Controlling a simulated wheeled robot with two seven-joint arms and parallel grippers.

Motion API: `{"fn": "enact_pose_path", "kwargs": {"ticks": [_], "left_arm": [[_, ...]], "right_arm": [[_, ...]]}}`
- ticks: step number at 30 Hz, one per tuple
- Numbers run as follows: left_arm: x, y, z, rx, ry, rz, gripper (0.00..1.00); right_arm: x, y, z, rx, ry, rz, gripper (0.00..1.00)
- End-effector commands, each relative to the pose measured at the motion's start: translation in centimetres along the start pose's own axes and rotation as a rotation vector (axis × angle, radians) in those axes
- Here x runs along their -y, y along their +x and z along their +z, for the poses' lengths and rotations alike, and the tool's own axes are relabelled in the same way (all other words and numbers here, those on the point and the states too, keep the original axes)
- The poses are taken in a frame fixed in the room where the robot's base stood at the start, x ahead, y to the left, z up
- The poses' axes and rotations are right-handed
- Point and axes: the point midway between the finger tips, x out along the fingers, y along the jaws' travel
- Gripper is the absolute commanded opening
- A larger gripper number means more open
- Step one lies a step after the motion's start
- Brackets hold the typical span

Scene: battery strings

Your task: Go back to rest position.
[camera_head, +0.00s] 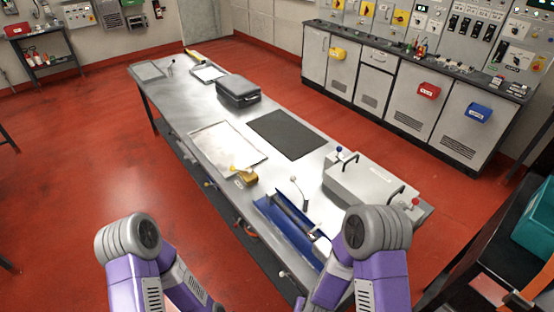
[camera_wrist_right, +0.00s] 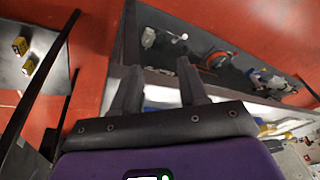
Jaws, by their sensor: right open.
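My right gripper (camera_wrist_right: 157,82) shows in the right wrist view with its two dark fingers apart and nothing between them. It is beside a dark shelf (camera_wrist_right: 218,85) with loose items on it, and I see no contact. In the head view both my purple and grey arms are folded at the bottom edge, and neither gripper can be made out there. My left gripper is outside the frames.
A long steel table (camera_head: 205,110) holds a black case (camera_head: 238,92), a dark mat (camera_head: 288,134), a white tray (camera_head: 222,148), a blue bin (camera_head: 285,228) and a grey handled box (camera_head: 362,185). Cabinets (camera_head: 412,95) line the back wall. Red floor (camera_head: 90,150) is clear at left.

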Motion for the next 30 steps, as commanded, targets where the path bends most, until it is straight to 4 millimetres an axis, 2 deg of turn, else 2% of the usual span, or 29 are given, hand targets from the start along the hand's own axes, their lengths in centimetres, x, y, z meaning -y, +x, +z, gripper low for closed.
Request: {"fn": "enact_pose_path", "kwargs": {"ticks": [1, 6, 13, 15, 24, 30], "left_arm": [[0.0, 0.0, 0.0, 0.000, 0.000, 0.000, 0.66], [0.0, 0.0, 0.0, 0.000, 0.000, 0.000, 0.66], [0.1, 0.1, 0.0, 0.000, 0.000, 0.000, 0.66], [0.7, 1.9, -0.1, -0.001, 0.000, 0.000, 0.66], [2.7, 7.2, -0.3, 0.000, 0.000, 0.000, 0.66], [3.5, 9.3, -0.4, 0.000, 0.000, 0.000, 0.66]], "right_arm": [[-0.7, 0.4, 1.0, 0.055, 0.011, -0.032, 0.43], [-1.4, 0.6, 4.0, 0.194, 0.006, -0.144, 0.43], [-2.2, 0.2, 6.9, 0.322, 0.000, -0.267, 0.43], [-2.2, 2.1, 7.2, 0.314, -0.008, -0.262, 0.43], [-2.8, 7.5, 8.6, 0.312, -0.008, -0.260, 0.43], [-3.1, 9.7, 9.2, 0.311, -0.008, -0.259, 0.43]]}}
